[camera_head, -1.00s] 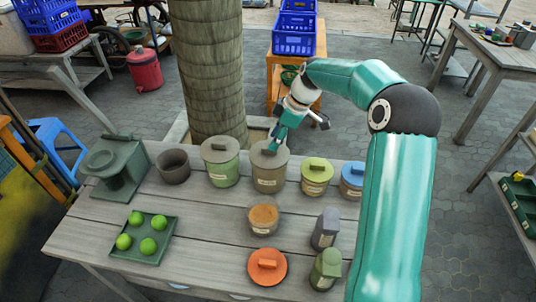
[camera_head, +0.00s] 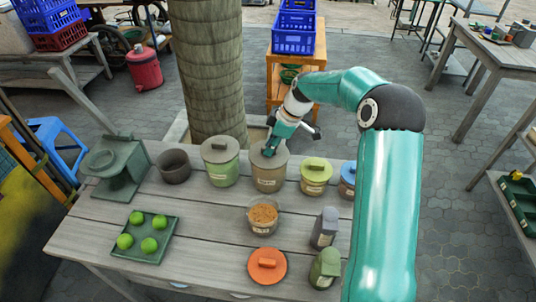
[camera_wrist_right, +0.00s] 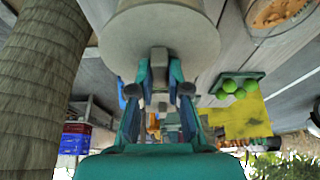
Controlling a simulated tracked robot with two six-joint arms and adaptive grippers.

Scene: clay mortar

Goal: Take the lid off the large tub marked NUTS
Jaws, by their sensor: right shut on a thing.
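A large tan tub (camera_head: 269,181) with a grey-brown lid (camera_head: 281,160) stands at the back of the table, between a green tub and a smaller yellow-green-lidded tub. Its label is too small to read. My right gripper (camera_head: 270,150) comes down from above and is shut on the lid's bar handle. In the right wrist view the handle (camera_wrist_right: 158,58) sits between the two fingertips (camera_wrist_right: 158,75), with the round lid (camera_wrist_right: 190,35) behind it. The lid appears seated on the tub. My left gripper is not in view.
A green tub (camera_head: 221,172) stands close left, the yellow-green-lidded tub (camera_head: 315,184) close right. An open jar (camera_head: 263,222) with brown contents and an orange lid (camera_head: 267,265) lie in front. A green tray (camera_head: 146,253) holds limes. The table's middle left is clear.

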